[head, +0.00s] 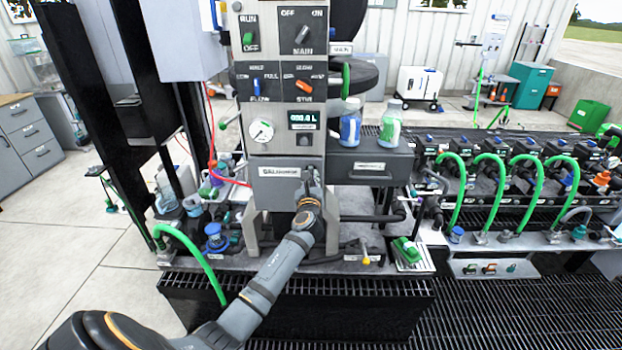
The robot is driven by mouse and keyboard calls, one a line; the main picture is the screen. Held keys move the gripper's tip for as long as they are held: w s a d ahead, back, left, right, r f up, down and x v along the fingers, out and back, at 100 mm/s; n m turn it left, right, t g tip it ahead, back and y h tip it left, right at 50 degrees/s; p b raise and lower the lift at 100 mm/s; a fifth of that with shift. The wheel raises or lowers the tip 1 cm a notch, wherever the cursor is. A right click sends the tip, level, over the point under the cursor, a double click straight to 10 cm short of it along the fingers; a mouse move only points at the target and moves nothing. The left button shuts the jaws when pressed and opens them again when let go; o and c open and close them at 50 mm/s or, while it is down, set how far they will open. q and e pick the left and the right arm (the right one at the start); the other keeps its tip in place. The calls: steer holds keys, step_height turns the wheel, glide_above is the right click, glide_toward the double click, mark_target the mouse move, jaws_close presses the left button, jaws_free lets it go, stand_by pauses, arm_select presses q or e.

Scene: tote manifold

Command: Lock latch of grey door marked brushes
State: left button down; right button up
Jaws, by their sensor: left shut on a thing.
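The grey door (271,187) is on the lower front of the grey cabinet column, in the middle of the head view. It carries a small white label (280,171) whose lettering is too small to read surely. The door looks flush with the column. My left gripper (311,184) reaches up from below to the door's right edge and is shut on the latch there. The gripper hides most of the latch, so its angle cannot be told. My right gripper is out of view.
Above the door are a gauge (261,131), a display (307,120) and switches. A dark drawer unit (372,166) juts out right of the column, with two bottles on top. Green hoses (452,190) arch at right. A red hose (228,180) runs left of the column.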

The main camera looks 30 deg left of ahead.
arm_select(q)
steer(key=shift+n, duration=0.3)
steer(key=n+b, duration=0.1)
steer(key=n, duration=0.2)
steer(key=shift+f+n+b, duration=0.1)
steer(key=shift+n+b, duration=0.2)
steer(key=shift+n, duration=0.1)
steer(key=n+b, duration=0.1)
steer(key=n, duration=0.2)
steer(key=shift+n, duration=0.3)
steer(key=n+b, duration=0.2)
steer(key=n, duration=0.2)
steer(key=shift+d+b, duration=0.1)
steer(key=shift+b, duration=0.3)
steer(key=shift+n+b, duration=0.95)
steer(key=shift+n, duration=1.15)
steer(key=shift+r, duration=0.2)
steer(key=c, duration=1.3)
jaws_free()
steer(key=shift+c, duration=0.2)
